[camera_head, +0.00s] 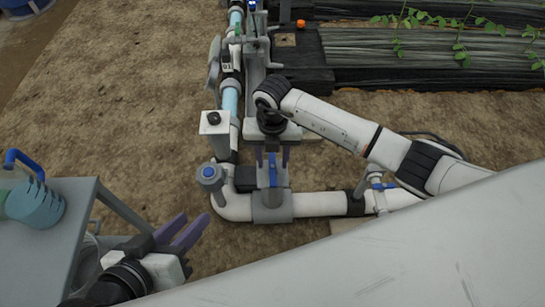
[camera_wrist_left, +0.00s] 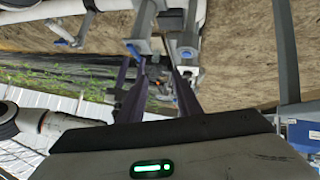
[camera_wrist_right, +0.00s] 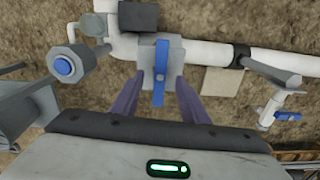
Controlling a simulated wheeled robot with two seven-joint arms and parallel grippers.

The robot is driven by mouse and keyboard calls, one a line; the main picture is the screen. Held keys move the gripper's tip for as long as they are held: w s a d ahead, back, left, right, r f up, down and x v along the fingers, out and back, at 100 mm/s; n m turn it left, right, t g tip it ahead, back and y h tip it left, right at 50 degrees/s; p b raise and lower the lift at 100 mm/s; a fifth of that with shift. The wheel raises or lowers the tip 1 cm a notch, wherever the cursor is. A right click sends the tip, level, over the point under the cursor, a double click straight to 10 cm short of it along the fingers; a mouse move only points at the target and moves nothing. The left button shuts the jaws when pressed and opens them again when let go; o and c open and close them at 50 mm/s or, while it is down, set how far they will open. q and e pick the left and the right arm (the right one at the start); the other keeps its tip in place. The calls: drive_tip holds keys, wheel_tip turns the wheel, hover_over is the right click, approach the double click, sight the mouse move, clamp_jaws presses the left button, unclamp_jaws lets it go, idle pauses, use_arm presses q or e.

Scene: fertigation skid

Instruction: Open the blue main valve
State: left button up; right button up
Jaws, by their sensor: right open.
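The blue main valve has a straight blue handle (camera_head: 272,172) on a grey body (camera_head: 272,206) in the white pipe. In the right wrist view the handle (camera_wrist_right: 159,73) lies crosswise to the pipe. My right gripper (camera_head: 271,156) is open above the valve, with one purple finger on each side of the handle. In the right wrist view the fingers stand apart from it; contact cannot be told. My left gripper (camera_head: 187,232) is open and empty, left of the valve, beside the grey table. Its spread fingers also show in the left wrist view (camera_wrist_left: 155,80).
A blue-capped fitting (camera_head: 208,173) stands left of the valve. A small blue-handled valve (camera_head: 379,186) sits further right on the pipe. The grey table (camera_head: 78,245) carries a blue jug (camera_head: 35,203). Bare soil (camera_head: 120,105) lies behind the table.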

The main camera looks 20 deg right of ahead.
sight(272, 166)
drive_tip(key=shift+n, duration=0.4)
drive_tip(key=shift+f, duration=0.1)
drive_tip(key=shift+f+b, duration=0.95)
drive_tip(key=shift+f, duration=0.2)
drive_tip(key=shift+f+b, duration=0.3)
drive_tip(key=shift+f, duration=0.75)
